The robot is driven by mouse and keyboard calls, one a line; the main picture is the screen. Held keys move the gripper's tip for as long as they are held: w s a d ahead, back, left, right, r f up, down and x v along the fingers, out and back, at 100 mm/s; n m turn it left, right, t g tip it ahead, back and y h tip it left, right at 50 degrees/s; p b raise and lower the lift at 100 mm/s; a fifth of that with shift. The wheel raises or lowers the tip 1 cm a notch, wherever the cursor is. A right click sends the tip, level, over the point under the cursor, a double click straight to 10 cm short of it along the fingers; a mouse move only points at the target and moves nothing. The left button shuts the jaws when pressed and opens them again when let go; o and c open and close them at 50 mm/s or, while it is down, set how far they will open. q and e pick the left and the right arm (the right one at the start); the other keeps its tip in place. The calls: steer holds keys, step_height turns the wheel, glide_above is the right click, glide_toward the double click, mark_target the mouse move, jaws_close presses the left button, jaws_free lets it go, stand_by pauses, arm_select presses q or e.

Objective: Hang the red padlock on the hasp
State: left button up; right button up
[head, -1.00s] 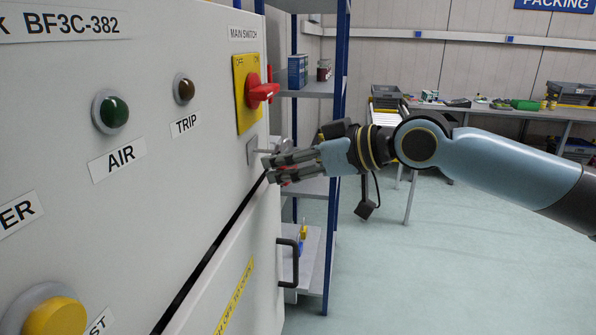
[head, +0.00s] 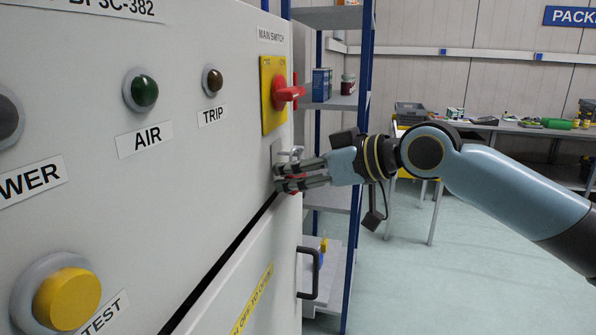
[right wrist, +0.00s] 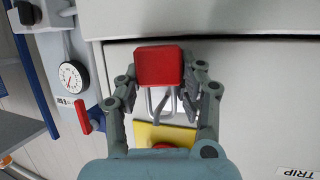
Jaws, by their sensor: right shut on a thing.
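The red padlock (right wrist: 159,66) is between the fingers of my right gripper (right wrist: 160,82), its metal shackle pointing down in the right wrist view. In the head view the right gripper (head: 278,177) is shut on it at the cabinet front, and only a little red of the padlock (head: 297,176) shows between the fingers. The grey metal hasp (head: 290,153) is on the cabinet just above the fingers, below the main switch. I cannot tell whether the shackle is through the hasp. My left gripper is not in view.
The red main switch handle (head: 290,93) on its yellow plate (head: 267,120) sticks out above the hasp. A black door handle (head: 312,272) is below. A blue-posted shelf (head: 360,150) stands right behind the cabinet. Open floor lies to the right.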

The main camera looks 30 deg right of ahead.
steer(key=o, duration=0.8)
steer(key=shift+w, duration=0.1)
steer(key=o, duration=0.4)
steer(key=shift+w+f, duration=0.1)
steer(key=shift+w, duration=0.05)
steer(key=shift+o, duration=0.2)
